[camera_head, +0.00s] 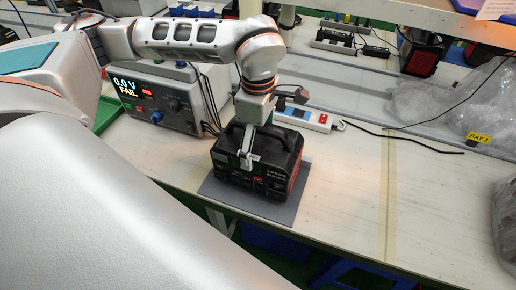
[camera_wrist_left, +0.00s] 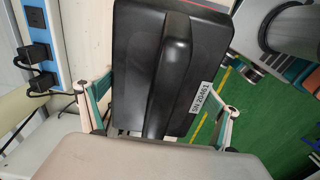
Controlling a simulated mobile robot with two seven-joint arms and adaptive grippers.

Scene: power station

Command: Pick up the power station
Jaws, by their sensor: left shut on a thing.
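The power station (camera_head: 262,182), a black box with a top handle and red marks, sits upright on a grey mat (camera_head: 284,212) on the bench. My left gripper (camera_head: 247,156) comes down over it from above and is shut on it at the handle area. In the left wrist view the power station (camera_wrist_left: 195,75) fills the middle, with its dark handle (camera_wrist_left: 170,80) and a serial label facing me, and a finger shows at each side. The exact finger contact is hidden. My right gripper is not in view.
A tester (camera_head: 165,105) reading "0.0 V FAIL" stands close at the left. A power strip (camera_head: 302,118) with a black cable lies behind. Clear plastic bags (camera_head: 440,105) lie at the far right. The bench right of the mat is clear.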

